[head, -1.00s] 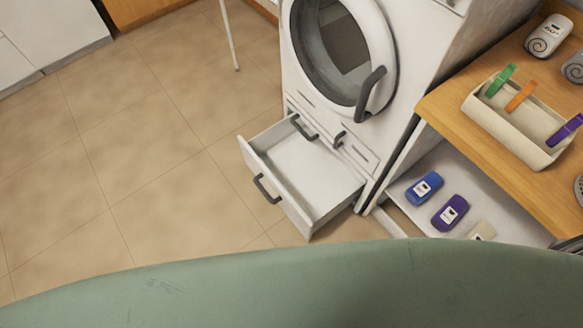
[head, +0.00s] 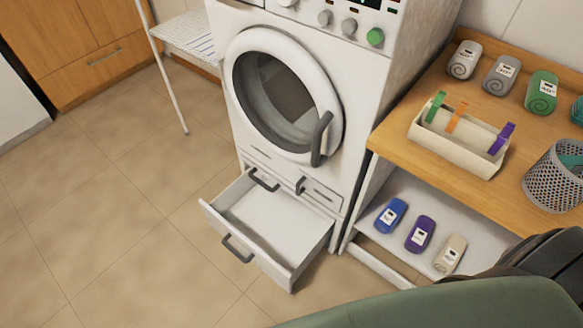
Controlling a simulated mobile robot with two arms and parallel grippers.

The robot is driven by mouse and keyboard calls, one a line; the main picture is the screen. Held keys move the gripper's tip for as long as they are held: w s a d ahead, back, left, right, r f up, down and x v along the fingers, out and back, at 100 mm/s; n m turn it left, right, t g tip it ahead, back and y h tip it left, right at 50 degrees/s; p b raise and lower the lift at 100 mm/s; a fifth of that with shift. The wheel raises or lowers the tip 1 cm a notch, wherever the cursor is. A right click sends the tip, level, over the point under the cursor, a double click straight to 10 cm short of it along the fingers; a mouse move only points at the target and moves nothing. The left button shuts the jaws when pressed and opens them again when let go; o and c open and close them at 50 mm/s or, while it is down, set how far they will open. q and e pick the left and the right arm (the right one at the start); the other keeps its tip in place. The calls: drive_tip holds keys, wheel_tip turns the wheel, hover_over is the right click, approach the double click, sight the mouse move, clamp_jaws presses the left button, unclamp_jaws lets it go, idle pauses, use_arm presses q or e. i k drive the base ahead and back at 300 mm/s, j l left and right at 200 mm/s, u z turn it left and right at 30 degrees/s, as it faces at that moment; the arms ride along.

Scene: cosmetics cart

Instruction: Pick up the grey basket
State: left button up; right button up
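The grey basket (head: 548,182) is a round, perforated container standing upright on the wooden counter at the right edge of the head view.
The wooden counter (head: 412,142) also holds a beige tray (head: 455,153) with coloured pegs, and several bottles behind. A lower shelf (head: 385,245) holds three bottles. The washing machine's drawer (head: 262,262) is pulled out. The floor at left is clear.

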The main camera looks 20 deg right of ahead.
sight(549, 185)
drive_tip(key=z, duration=2.4)
